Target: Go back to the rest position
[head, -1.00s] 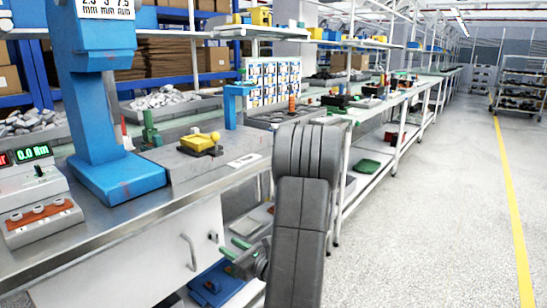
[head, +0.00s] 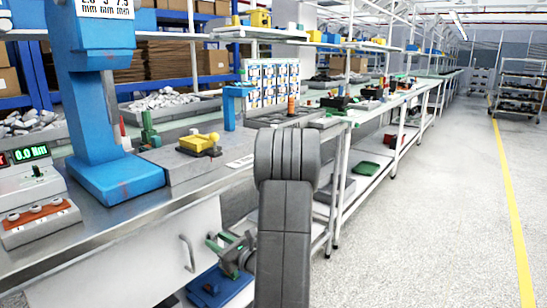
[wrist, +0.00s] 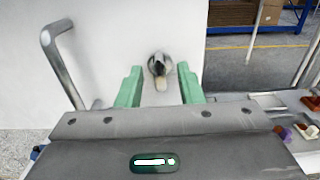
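My gripper (head: 219,244) is in front of the white cabinet front (head: 160,262) below the workbench, left of my grey arm links. In the wrist view its two green fingers (wrist: 160,92) stand apart with nothing held between them. A dark round knob or lock (wrist: 158,66) on the white panel shows beyond the gap. The yellow-topped piece (head: 200,145) sits on a grey fixture block (head: 180,166) on the bench, well above my gripper. The tester with the green display (head: 35,195) stands at the left.
A blue press stand (head: 115,178) stands on the bench (head: 120,215). A metal handle (head: 187,253) on the cabinet is close left of my gripper; it also shows in the wrist view (wrist: 62,70). A blue item (head: 212,288) lies low down. The floor (head: 425,215) at right is clear.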

